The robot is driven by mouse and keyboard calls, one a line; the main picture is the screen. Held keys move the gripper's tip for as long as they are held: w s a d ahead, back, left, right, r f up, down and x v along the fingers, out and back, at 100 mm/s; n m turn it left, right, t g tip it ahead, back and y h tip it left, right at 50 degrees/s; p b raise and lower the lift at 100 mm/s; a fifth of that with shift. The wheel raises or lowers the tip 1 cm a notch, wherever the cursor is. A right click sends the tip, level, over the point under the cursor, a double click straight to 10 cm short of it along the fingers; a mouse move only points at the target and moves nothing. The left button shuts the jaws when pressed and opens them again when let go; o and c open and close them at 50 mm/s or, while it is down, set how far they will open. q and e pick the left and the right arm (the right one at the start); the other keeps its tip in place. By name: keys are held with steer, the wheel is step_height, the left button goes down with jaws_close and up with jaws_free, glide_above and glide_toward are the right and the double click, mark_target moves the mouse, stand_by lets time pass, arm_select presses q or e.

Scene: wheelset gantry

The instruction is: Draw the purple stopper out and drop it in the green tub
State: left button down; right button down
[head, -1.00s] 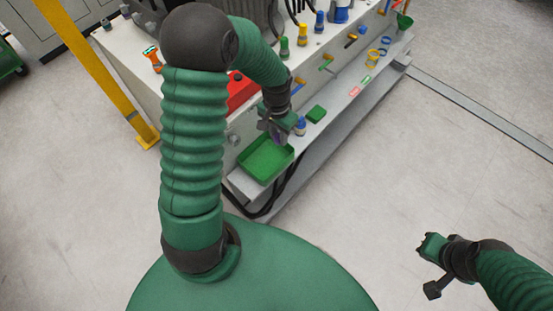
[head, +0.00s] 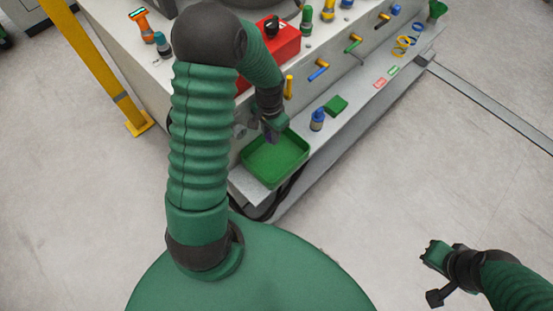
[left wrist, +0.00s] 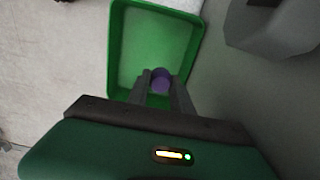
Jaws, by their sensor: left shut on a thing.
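The purple stopper (left wrist: 161,80) is between the fingers of my left gripper (left wrist: 160,88) in the left wrist view, with the green tub beyond it. In the head view my left gripper (head: 270,133) hangs over the back left part of the green tub (head: 297,168), and a bit of purple shows at its tip. My left gripper is shut on the stopper. The tub's floor (left wrist: 126,62) looks empty where it shows. My right gripper (head: 433,258) is over bare floor at the lower right; its jaw opening is too small to judge.
The tub stands on a grey ledge along the machine. A blue-capped bottle (head: 317,120) and a green block (head: 336,105) stand right of it. Coloured handles stick out of the machine's side above the ledge. A red box (head: 283,42) sits on top.

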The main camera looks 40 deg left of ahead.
arm_select(q)
steer(key=shift+w+d+f, duration=0.15)
steer(key=shift+d+f, duration=0.05)
steer(key=shift+d+r, duration=0.1)
steer(key=shift+r, duration=0.1)
steer(key=c, duration=1.4)
jaws_free()
steer(key=shift+c, duration=0.2)
steer(key=o, duration=0.4)
arm_select(e)
steer(key=shift+w+d+f, duration=0.1)
steer(key=shift+f, duration=0.1)
arm_select(q)
steer(key=shift+r, duration=0.3)
step_height(320, 180, up, 16)
steer(key=p, duration=0.5)
arm_select(e)
steer(key=v, duration=0.2)
steer(key=w+v, duration=0.1)
steer(key=v, duration=0.2)
steer(key=shift+r, duration=0.1)
